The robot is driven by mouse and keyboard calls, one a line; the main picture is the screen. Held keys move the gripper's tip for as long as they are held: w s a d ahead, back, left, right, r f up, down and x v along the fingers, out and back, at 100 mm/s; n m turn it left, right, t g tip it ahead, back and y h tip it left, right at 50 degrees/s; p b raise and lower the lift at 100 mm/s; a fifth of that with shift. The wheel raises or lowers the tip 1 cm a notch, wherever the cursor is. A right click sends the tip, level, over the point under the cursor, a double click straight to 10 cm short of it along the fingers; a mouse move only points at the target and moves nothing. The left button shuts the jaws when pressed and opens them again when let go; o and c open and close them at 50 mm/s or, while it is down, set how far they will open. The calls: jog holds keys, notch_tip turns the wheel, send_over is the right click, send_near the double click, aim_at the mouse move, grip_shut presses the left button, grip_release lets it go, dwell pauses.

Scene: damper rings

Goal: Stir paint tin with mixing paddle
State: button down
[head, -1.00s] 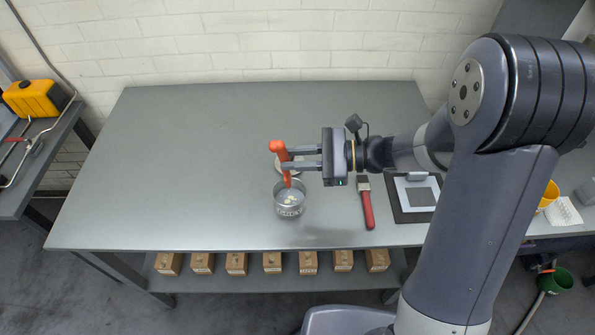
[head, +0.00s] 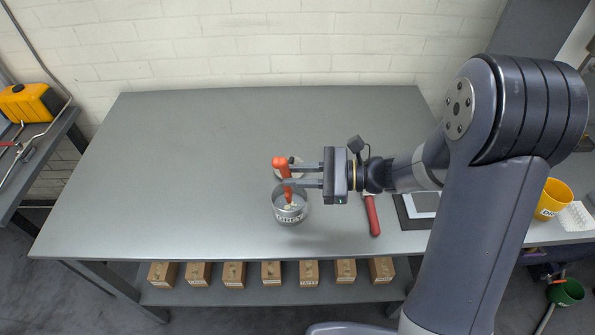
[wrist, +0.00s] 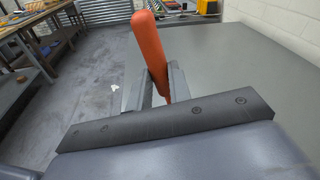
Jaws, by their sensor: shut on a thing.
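The paint tin (head: 290,212) is an open silver tin with a label on its front, standing upright on the grey table (head: 190,180). The mixing paddle (head: 280,162) has an orange-red handle. My gripper (head: 286,181) is shut on the paddle and holds it roughly upright over the tin. The paddle's lower end reaches into the tin's mouth; its tip and how deep it sits are hard to tell. In the wrist view the orange handle (wrist: 150,50) stands between my fingers, slightly tilted.
A pale round thing (head: 295,162) lies just behind the tin, partly hidden by my gripper. A red-handled brush (head: 372,213) and a dark board (head: 407,214) lie right of the tin. The left and back of the table are clear. Several wooden boxes (head: 232,275) line the shelf below.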

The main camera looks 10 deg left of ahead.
aim_at(290, 188)
jog(key=f+b, duration=0.1)
jog(key=a+f, duration=0.1)
jog(key=f+b, duration=0.1)
jog(key=f, duration=0.1)
jog(key=shift+a+b, duration=0.3)
jog(key=shift+b, duration=0.05)
jog(key=shift+s, duration=0.25)
jog(key=shift+w+d, duration=0.25)
jog(key=shift+d, duration=0.55)
